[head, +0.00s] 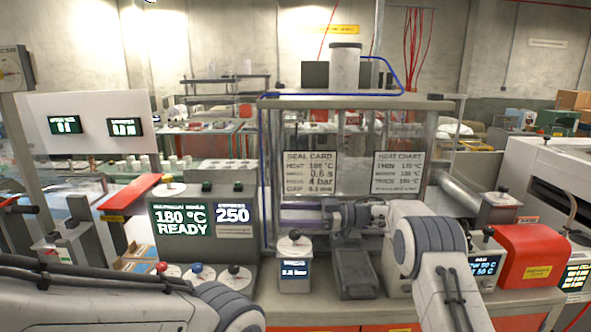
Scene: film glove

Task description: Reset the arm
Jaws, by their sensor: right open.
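My right arm comes in from the lower right and bends to the left at its white and grey elbow. My right gripper (318,222) is at the end of that arm, in front of the clear-panelled sealing machine (355,102). It is open, and I see nothing held in it. Purple-tinted parts show close by it, and I cannot tell if they touch. My left arm crosses the bottom left corner; its gripper is outside the picture.
A control box (178,232) reading 180 °C READY and 250 stands left of the machine. A small display box with a knob (294,262) stands below the right gripper. A red-covered unit (533,255) stands at right. The bench is crowded.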

